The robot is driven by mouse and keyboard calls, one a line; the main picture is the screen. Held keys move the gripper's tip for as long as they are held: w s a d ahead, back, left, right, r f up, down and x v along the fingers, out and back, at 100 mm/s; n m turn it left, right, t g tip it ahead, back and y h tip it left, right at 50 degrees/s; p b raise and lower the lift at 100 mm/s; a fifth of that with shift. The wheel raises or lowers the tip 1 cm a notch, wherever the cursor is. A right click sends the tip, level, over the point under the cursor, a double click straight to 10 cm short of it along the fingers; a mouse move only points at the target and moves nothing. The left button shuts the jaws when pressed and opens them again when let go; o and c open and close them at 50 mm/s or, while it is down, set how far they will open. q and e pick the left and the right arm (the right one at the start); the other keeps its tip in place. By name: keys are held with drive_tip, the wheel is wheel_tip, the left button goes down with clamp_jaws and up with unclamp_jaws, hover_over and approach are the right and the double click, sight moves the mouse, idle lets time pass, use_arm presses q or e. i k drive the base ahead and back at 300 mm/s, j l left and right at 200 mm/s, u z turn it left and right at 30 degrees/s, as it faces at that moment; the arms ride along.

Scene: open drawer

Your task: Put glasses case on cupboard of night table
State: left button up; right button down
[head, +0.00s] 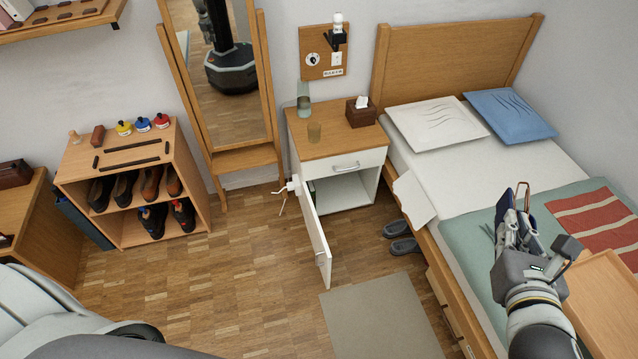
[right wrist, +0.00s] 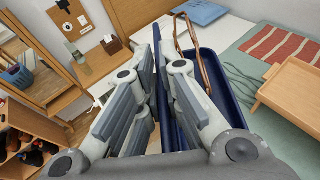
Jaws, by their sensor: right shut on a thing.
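The night table (head: 318,140) stands left of the bed, with a wooden top and a white drawer front. Its cupboard (head: 340,193) is below the drawer, and the white cupboard door (head: 312,232) stands open towards the room. My left gripper is not in view.
The bed (head: 447,261) carries pillows and a wooden tray (head: 605,300). Slippers (head: 402,238) lie beside the bed. The floor before the night table is clear, with a rug (head: 380,318).

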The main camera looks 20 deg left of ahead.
sight(332, 190)
drive_tip(key=i+j+u, duration=0.85)
drive_tip(key=i+j, duration=0.1)
drive_tip(key=i, duration=0.05)
